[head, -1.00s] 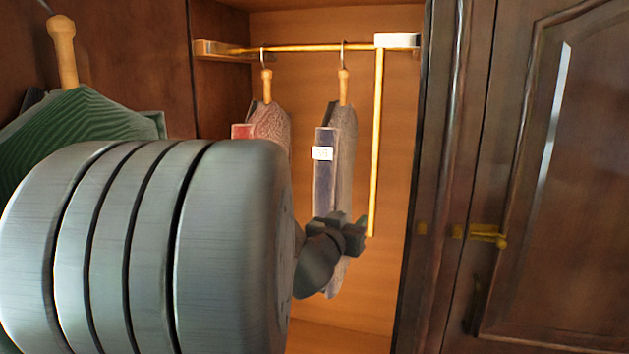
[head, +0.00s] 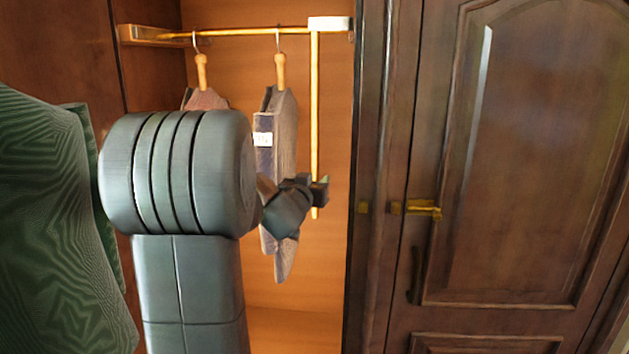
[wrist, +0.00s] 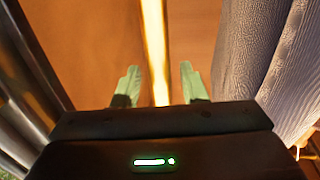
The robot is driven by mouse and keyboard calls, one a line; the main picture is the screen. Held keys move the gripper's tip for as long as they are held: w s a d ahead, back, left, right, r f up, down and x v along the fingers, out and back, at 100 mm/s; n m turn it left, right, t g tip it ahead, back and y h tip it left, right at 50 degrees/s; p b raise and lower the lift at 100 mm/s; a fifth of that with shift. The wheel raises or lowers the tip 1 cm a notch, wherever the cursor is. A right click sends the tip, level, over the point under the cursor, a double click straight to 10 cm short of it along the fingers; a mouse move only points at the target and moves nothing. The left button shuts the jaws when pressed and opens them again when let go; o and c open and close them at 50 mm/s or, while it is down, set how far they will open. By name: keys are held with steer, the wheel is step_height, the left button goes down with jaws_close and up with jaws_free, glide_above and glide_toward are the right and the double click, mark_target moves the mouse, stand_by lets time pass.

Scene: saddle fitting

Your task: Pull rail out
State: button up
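The brass rail (head: 262,32) runs across the top of the open wardrobe, with a white end block (head: 331,23) at its right. A brass pull rod (head: 314,120) hangs straight down from that block. My gripper (head: 322,190) is at the lower part of the rod in the head view. In the wrist view my gripper (wrist: 158,84) is open, its two pale green fingers apart, with the rod (wrist: 153,45) between them. I see a gap on both sides of the rod. The rod's lower end is hidden by the gripper body in the wrist view.
A grey garment (head: 284,150) with a white tag hangs just left of my gripper, and a reddish garment (head: 207,98) hangs further left. A green garment (head: 50,200) is at the far left. A closed wooden door (head: 525,150) with a brass latch (head: 423,209) stands to the right.

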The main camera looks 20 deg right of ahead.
steer(key=shift+w+d, duration=0.2)
jaws_close()
steer(key=shift+s, duration=0.1)
